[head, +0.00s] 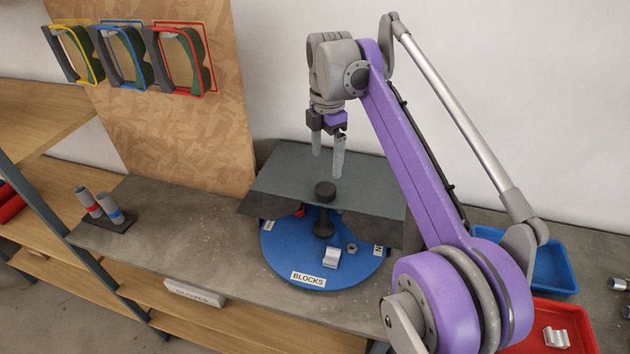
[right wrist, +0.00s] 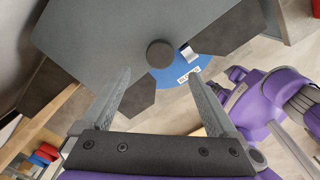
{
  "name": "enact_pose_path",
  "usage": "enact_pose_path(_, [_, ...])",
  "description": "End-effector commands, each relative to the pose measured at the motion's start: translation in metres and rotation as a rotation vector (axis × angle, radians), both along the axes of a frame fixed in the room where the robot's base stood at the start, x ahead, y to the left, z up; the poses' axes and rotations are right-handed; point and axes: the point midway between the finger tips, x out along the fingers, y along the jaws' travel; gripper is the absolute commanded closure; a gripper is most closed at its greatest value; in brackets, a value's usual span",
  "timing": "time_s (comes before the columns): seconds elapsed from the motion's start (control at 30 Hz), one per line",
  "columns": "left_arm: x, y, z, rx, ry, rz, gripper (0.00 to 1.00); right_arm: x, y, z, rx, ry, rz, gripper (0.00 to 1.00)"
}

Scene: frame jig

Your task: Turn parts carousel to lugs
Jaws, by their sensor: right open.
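The parts carousel is a blue round plate (head: 285,265) on the grey bench, its back half hidden under a dark grey cover (head: 285,175). A label reading BLOCKS (head: 308,279) faces the front. A label at the left and one at the right edge are cut off by the cover. A silver block (head: 331,258) and a nut (head: 351,248) lie on the plate. A dark round knob (head: 325,190) stands at the middle; it also shows in the right wrist view (right wrist: 161,53). My right gripper (head: 327,160) is open and empty above the cover, behind the knob.
A red tray (head: 518,345) with a silver part and a blue tray (head: 556,268) lie at the right. A small stand (head: 110,222) with two cylinders is at the left. Framed parts (head: 185,62) hang on the wooden board. Bench left of the plate is clear.

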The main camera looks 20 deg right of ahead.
Motion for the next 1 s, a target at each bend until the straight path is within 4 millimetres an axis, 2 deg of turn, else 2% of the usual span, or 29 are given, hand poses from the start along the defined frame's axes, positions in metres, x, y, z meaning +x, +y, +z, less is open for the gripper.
enact_pose_path(0.03, [-0.003,0.000,-0.005,0.000,0.005,0.000,0.50,-0.001,0.000,-0.013,0.001,0.002,0.000,0.06])
enact_pose_path(0.2, [-0.005,0.000,-0.011,0.000,0.010,0.000,0.50,-0.001,0.000,-0.046,0.000,0.001,-0.001,0.06])
enact_pose_path(0.4, [-0.007,0.000,-0.015,0.000,0.013,0.000,0.50,0.000,0.001,-0.076,0.000,0.000,-0.001,0.06])
enact_pose_path(0.6, [-0.007,0.000,-0.016,0.000,0.014,0.000,0.50,0.000,0.001,-0.089,0.000,-0.001,-0.002,0.06])
enact_pose_path(0.87, [-0.007,0.000,-0.016,0.000,0.014,0.000,0.50,0.000,0.000,-0.089,0.000,-0.001,-0.002,0.06])
enact_pose_path(1.0, [-0.007,0.000,-0.016,0.000,0.014,0.000,0.50,0.000,0.000,-0.089,0.000,-0.001,-0.002,0.30])
